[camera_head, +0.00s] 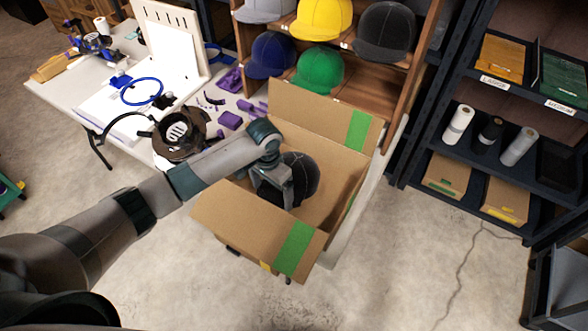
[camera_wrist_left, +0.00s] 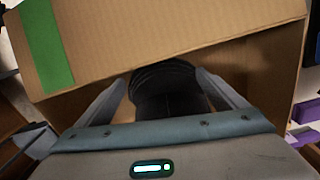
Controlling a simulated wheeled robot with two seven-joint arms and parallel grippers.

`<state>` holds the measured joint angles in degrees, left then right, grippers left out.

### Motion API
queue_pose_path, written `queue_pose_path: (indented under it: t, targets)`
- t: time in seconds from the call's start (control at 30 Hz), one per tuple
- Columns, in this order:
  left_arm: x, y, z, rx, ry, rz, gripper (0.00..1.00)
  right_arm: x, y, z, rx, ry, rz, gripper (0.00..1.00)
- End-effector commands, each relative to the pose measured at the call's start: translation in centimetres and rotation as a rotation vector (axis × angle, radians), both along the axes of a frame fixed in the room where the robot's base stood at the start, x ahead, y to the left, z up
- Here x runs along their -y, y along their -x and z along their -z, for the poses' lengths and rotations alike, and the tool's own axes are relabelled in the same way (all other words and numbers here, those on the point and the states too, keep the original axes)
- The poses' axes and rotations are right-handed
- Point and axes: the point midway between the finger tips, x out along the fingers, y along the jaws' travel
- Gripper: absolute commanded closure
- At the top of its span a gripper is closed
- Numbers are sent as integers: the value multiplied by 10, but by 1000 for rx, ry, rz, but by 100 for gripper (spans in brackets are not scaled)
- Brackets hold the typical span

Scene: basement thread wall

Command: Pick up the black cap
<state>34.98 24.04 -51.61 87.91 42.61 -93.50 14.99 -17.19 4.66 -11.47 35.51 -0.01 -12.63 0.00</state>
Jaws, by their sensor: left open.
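A black cap (camera_head: 303,174) sits in the open cardboard box (camera_head: 334,187), partly hidden behind my left gripper. My left gripper (camera_head: 274,195) reaches down into the box at the cap's left side. In the left wrist view the black cap (camera_wrist_left: 168,92) shows between the two spread fingers of the gripper (camera_wrist_left: 163,82). I cannot tell whether the fingers touch it. A second dark cap (camera_head: 385,32) rests on the upper shelf at the back. My right gripper is not in view.
Cardboard flaps with green tape (camera_head: 294,245) stand out around the box. A wooden shelf behind holds blue (camera_head: 270,55), green (camera_head: 319,69) and yellow (camera_head: 321,18) caps. A cluttered white table (camera_head: 60,92) is at left, a dark rack (camera_head: 463,95) at right.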

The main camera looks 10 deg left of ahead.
Motion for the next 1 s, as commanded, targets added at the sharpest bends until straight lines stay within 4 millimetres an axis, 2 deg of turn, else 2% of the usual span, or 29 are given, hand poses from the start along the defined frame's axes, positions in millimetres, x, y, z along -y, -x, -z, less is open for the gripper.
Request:
queue_pose_path:
  t: [0.1, 0.3, 0.8, 0.83, 1.0]
  targets:
    - [-4, 0, 12, -3, -1, -1, 9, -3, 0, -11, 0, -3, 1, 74]
    - [-3, 1, 34, -1, 0, 0, 9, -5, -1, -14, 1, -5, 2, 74]
    - [-3, 0, 36, 1, 0, 0, 9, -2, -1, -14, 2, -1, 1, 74]
    - [-3, 0, 36, 1, 0, 0, 11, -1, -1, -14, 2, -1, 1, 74]
    - [-3, 0, 36, 1, 0, 0, 52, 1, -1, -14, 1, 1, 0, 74]
